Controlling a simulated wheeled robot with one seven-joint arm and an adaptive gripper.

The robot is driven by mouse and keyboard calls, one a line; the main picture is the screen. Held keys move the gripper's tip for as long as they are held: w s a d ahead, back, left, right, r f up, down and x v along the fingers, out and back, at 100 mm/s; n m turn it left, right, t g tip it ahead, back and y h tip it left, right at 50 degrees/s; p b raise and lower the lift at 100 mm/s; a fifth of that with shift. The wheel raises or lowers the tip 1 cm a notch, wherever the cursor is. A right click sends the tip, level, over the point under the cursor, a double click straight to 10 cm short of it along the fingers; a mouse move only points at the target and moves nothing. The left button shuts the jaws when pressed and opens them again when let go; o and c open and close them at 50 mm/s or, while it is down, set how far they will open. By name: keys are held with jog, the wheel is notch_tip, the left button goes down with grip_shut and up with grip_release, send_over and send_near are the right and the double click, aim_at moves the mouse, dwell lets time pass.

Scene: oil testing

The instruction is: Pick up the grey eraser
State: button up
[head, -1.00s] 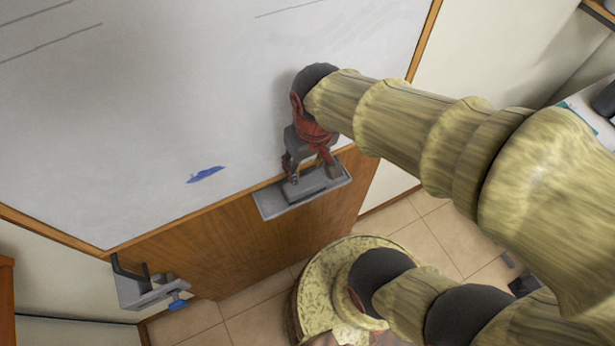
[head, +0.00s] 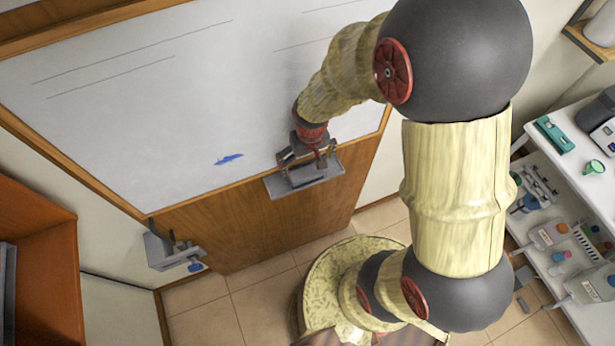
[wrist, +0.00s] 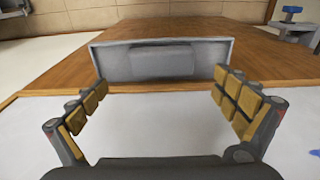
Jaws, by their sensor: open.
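The grey eraser (wrist: 162,61) lies in a grey tray (wrist: 108,67) on the lower edge of the whiteboard in the wrist view. My gripper (wrist: 168,100) is open, its two fingers spread on either side of the view. The eraser lies beyond the fingertips and between their lines, not touched as far as I can see. In the head view my gripper (head: 309,172) is at the tray (head: 284,191), over it. The eraser there is mostly hidden by the fingers, so I cannot make it out clearly.
The whiteboard (head: 150,110) has a blue mark (head: 229,159) left of the tray. A grey bracket with a blue knob (head: 172,250) is fixed at the board's lower left corner. Shelves with bottles (head: 548,232) stand at the right. Tiled floor (head: 255,305) lies below.

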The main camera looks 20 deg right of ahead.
aim_at(305, 172)
jog(key=shift+w+f, duration=0.25)
jog(key=shift+f, duration=0.35)
jog(key=shift+s+f, duration=0.2)
jog(key=shift+f, duration=0.45)
jog(key=shift+w+a+f+p, duration=0.1)
jog(key=shift+f+p, duration=0.15)
jog(key=shift+f, duration=0.55)
jog(key=shift+w+d+f+p, duration=0.15)
jog(key=shift+f+p, duration=0.1)
jog(key=shift+f, duration=0.5)
jog(key=shift+w+a+f+p, duration=0.15)
jog(key=shift+f+p, duration=0.1)
jog(key=shift+f, duration=0.55)
jog(key=c, duration=0.3)
jog(key=c, duration=0.8)
jog(key=shift+c, duration=0.2)
